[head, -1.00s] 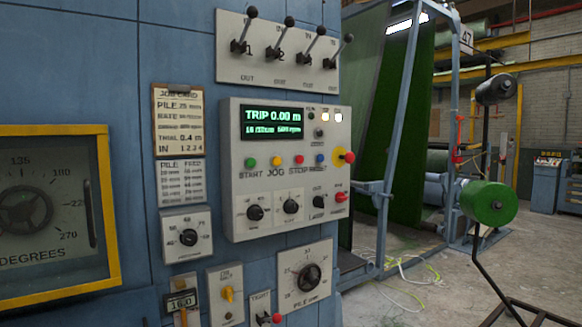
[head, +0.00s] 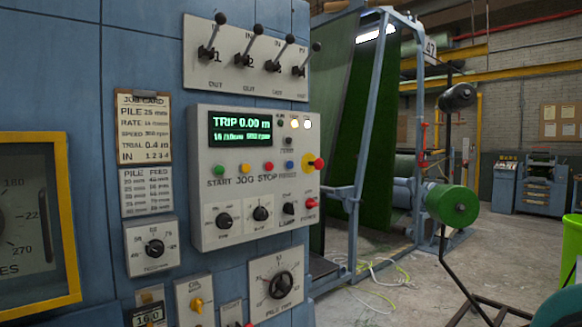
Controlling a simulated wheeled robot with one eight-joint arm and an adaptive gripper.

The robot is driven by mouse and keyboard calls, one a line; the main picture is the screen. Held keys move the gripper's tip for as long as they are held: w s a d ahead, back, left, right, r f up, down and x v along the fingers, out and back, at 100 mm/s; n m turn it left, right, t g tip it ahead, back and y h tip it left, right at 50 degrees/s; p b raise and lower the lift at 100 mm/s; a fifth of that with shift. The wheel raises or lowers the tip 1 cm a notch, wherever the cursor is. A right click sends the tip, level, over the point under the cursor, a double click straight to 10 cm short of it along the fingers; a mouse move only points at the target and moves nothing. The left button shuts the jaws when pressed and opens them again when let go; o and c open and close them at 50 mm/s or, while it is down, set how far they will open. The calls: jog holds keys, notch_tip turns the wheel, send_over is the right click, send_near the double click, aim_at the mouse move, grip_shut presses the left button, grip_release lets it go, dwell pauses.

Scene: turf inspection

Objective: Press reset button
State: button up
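The blue reset button (head: 290,166) is on the grey control box (head: 208,208) on the blue machine wall. It is the rightmost in a row with a green start button (head: 219,170), a yellow jog button (head: 244,168) and a red stop button (head: 269,166). A larger red knob on a yellow base (head: 314,163) sits just right of it. The green display (head: 240,130) above reads TRIP 0.00 m. Whether the reset button is pressed in cannot be told. My gripper is not in view.
Several levers (head: 250,60) stick out above the box, with dials and switches below. A yellow-framed gauge (head: 35,220) is at left. A green roll (head: 452,206) and stand are at right, and loose cables (head: 375,275) lie on the floor. Bright green objects (head: 573,250) enter at far right.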

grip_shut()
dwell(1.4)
